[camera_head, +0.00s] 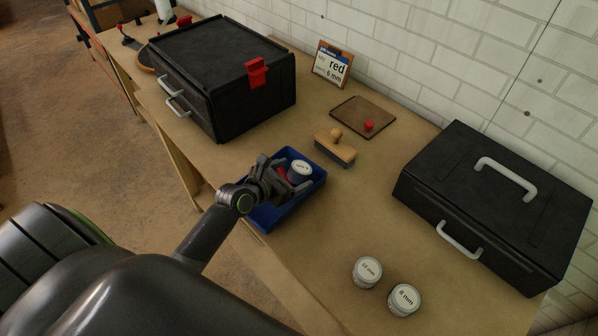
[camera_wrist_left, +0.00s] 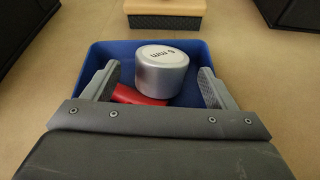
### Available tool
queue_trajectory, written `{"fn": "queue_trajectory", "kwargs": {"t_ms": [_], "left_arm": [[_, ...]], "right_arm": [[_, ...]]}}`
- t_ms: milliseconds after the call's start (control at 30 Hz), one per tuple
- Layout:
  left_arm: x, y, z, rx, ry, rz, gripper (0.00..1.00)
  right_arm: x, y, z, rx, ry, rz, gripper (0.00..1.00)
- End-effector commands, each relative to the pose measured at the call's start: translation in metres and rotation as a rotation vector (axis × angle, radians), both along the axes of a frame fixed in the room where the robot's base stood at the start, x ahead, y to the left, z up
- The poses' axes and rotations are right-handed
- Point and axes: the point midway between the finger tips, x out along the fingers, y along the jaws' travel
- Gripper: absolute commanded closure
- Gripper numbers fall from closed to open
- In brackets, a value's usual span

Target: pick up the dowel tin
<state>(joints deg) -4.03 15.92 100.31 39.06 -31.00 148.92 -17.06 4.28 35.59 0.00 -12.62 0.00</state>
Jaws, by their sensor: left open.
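A silver tin with a white lid marked in mm (camera_wrist_left: 162,76) stands upright in the blue tray (camera_wrist_left: 104,52). In the head view the tin (camera_head: 299,170) sits in the tray's far part, partly behind my gripper. My left gripper (camera_head: 287,183) is open over the tray. In the left wrist view its fingers (camera_wrist_left: 160,88) are spread to either side of the tin, with gaps between. A red piece (camera_wrist_left: 136,96) lies beside the tin in the tray, partly hidden. Two more tins, marked 10 mm (camera_head: 367,271) and 8 mm (camera_head: 404,299), stand on the bench.
A wooden-handled brush or stamp (camera_head: 335,147) lies just behind the tray. A brown board with a red knob (camera_head: 362,117) and a card reading red 6 mm (camera_head: 332,65) are further back. Black cases stand left (camera_head: 222,72) and right (camera_head: 497,205). Bare bench lies between tray and right case.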

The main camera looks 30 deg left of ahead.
Motion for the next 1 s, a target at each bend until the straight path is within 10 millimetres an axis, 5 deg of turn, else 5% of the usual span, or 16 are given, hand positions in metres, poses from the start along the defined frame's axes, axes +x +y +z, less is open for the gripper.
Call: {"fn": "queue_trajectory", "kwargs": {"t_ms": [233,533,900,1000], "left_arm": [[0.028,-0.008,-0.011,-0.002,-0.001,0.002,0.21],[0.031,-0.009,-0.013,-0.001,-0.001,0.001,0.21],[0.031,-0.009,-0.013,-0.001,-0.001,0.001,0.69],[0.031,-0.009,-0.012,-0.001,-0.001,0.001,0.70]], "right_arm": [[0.000,-0.001,0.000,-0.001,0.000,0.000,0.25],[-0.001,-0.004,0.000,-0.005,0.001,0.001,0.25],[-0.003,-0.005,0.000,-0.007,0.003,0.001,0.25],[-0.003,-0.005,0.000,-0.007,0.004,0.001,0.25]]}}
